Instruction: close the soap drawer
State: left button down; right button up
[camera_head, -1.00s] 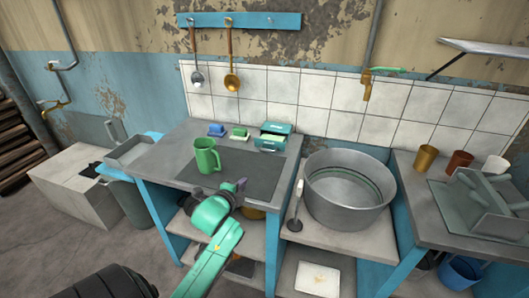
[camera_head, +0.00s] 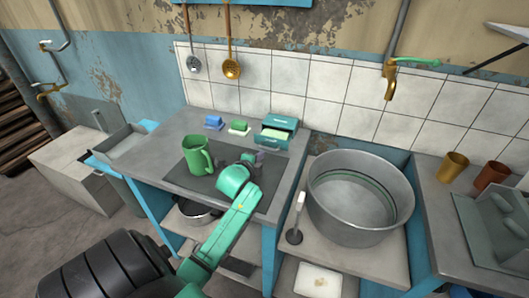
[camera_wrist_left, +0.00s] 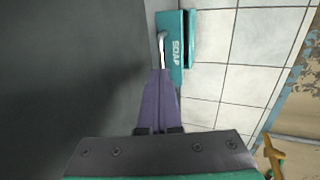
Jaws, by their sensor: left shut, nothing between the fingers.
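The teal soap drawer (camera_head: 270,143) stands at the back right of the left counter, pulled partly out of its box (camera_head: 285,123). Pale soap shows inside it. In the left wrist view the drawer front (camera_wrist_left: 176,48) carries the word SOAP and a metal handle (camera_wrist_left: 161,48). My left gripper (camera_head: 254,157) is just in front of the drawer, low over the dark counter mat. Its purple fingers (camera_wrist_left: 160,75) are shut and empty, with their tips close to the handle; I cannot tell whether they touch. My right gripper is not in view.
A green mug (camera_head: 197,155) stands left of my left gripper. A blue piece (camera_head: 214,123) and a green piece (camera_head: 239,127) sit left of the drawer. A large metal tub (camera_head: 358,200) is to the right. The tiled wall rises behind.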

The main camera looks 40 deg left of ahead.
aim_at(273, 138)
pick_arm(q)
jog(key=x, duration=0.5)
jog(key=shift+f, duration=0.2)
jog(key=shift+r, duration=0.1)
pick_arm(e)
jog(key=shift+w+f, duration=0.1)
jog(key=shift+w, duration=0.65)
